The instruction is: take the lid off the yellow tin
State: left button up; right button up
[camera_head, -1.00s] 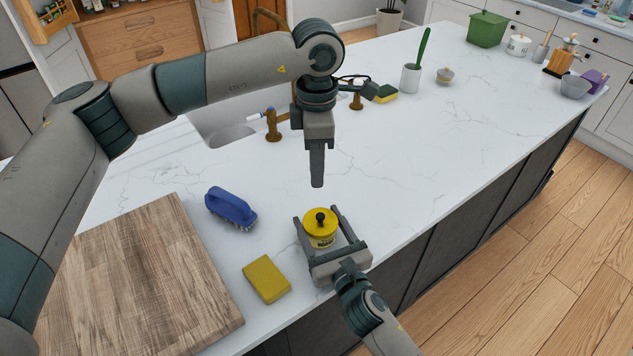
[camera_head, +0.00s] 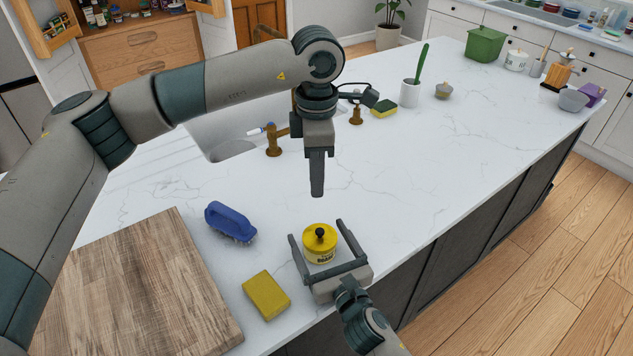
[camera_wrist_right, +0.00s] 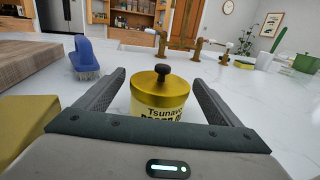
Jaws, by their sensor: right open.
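The yellow tin (camera_head: 321,257) stands upright on the white counter with its yellow lid (camera_head: 319,238) on, topped by a black knob. In the right wrist view the tin (camera_wrist_right: 160,108) and its lid (camera_wrist_right: 162,84) sit centred ahead. My right gripper (camera_head: 313,229) is open, its two fingers on either side of the tin, apart from it as far as I can see. My left gripper (camera_head: 317,194) hangs pointing down, above and behind the tin in the head view. Its fingers overlap edge-on, so its opening is hidden.
A blue brush (camera_head: 230,221), a yellow sponge block (camera_head: 267,295) and a wooden board (camera_head: 145,290) lie left of the tin. A brass tap (camera_head: 274,140) and sink are behind. The counter's front edge is close on the right. The middle right counter is clear.

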pick_arm(q)
jog(key=shift+f+b, duration=2.15)
jog(key=shift+f, duration=0.05)
pick_arm(e)
jog(key=v, duration=1.7)
pick_arm(q)
jog(key=shift+o, duration=0.3)
pick_arm(e)
jog(key=shift+s, duration=0.1)
